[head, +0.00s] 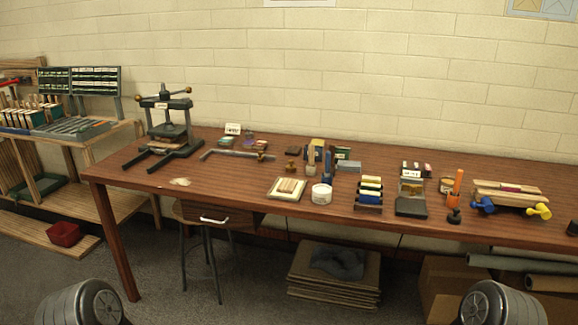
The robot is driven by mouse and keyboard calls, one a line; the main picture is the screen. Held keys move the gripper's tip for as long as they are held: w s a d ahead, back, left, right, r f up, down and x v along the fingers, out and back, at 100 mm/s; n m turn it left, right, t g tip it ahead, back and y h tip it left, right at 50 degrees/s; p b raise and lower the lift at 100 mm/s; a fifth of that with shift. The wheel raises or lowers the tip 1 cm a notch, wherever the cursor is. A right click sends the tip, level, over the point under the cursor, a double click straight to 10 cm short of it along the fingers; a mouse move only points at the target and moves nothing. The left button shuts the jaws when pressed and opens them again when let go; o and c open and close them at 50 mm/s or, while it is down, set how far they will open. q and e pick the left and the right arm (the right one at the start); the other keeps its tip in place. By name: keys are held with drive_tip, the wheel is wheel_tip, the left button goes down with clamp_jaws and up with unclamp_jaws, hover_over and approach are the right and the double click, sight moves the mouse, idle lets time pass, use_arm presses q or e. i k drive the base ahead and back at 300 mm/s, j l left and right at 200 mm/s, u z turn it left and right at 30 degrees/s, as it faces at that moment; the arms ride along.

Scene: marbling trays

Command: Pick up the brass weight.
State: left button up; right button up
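A small dark-gold piece with a knob, which looks like the brass weight (292,168), stands upright on the brown wooden table (240,176), a little left of the table's middle. It is small in this view, so its details are hard to tell. Nothing touches it that I can see. Neither of my grippers shows. Only rounded grey parts of my arms show at the bottom left and bottom right edges, well short of the table.
A screw press (172,125) stands at the table's left. A metal bar clamp (232,154) lies left of the weight. A framed pad (286,189) and a white tub (321,194) are in front of it. A stool (205,255) stands below.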

sight(291, 169)
drive_tip(key=i+j+z, duration=0.9)
drive_tip(key=j+z, duration=0.2)
drive_tip(key=j, duration=0.15)
